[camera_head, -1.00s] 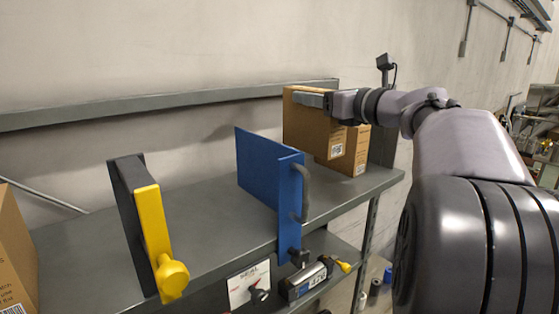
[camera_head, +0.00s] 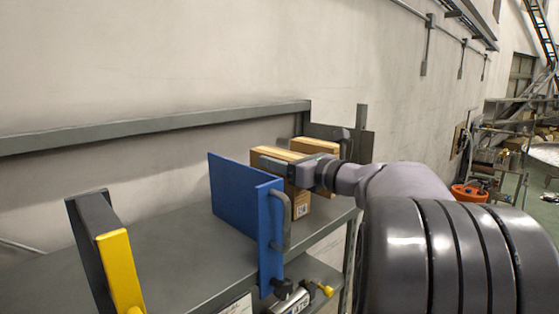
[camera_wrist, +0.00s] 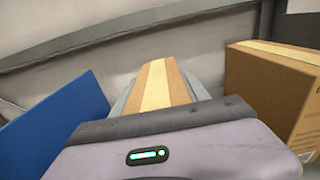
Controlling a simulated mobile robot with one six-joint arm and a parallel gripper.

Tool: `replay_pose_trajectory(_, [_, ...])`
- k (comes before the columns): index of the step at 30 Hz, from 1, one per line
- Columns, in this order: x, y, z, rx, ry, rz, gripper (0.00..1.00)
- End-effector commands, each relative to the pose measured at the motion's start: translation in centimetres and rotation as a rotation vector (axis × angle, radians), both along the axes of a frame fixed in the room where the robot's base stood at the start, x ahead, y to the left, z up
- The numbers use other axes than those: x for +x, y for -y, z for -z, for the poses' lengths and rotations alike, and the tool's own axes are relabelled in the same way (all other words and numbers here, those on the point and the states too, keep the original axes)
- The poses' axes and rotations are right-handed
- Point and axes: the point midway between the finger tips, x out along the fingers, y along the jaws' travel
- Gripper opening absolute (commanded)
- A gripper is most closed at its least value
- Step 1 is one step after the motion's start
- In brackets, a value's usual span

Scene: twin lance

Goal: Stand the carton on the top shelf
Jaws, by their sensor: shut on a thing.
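A brown cardboard carton (camera_head: 268,152) with a pale tape strip is in my gripper (camera_head: 284,161), over the right part of the top shelf (camera_head: 180,255). My gripper is shut on it from the right. The carton looks upright in the head view. Its lower part is partly hidden by the blue divider and my gripper, so I cannot tell whether its base touches the shelf. In the wrist view the carton's taped top (camera_wrist: 160,85) shows between the fingers.
A blue divider (camera_head: 235,195) stands close left of the carton. A second carton (camera_head: 318,145) stands behind and right; it also shows in the wrist view (camera_wrist: 270,90). A black and yellow divider (camera_head: 105,250) stands at left. Shelf between the dividers is clear.

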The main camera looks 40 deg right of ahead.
Motion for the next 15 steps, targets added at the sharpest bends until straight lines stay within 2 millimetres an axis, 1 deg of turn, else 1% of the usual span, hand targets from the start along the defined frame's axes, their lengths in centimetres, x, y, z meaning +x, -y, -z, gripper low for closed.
replay_pose_trajectory(1, [0.01, -0.01, 0.27, 0.000, 0.001, 0.000, 0.00])
replay_pose_trajectory(2, [0.01, -0.01, 0.22, 0.001, 0.000, 0.000, 0.58])
replay_pose_trajectory(4, [0.01, -0.01, 0.16, 0.001, 0.000, 0.000, 0.72])
replay_pose_trajectory(5, [0.01, -0.01, 0.15, 0.001, 0.000, 0.000, 0.74])
replay_pose_trajectory(13, [0.01, -0.01, 0.07, 0.000, 0.000, 0.000, 0.74])
replay_pose_trajectory(15, [0.01, -0.01, -0.40, 0.000, 0.000, 0.000, 0.74])
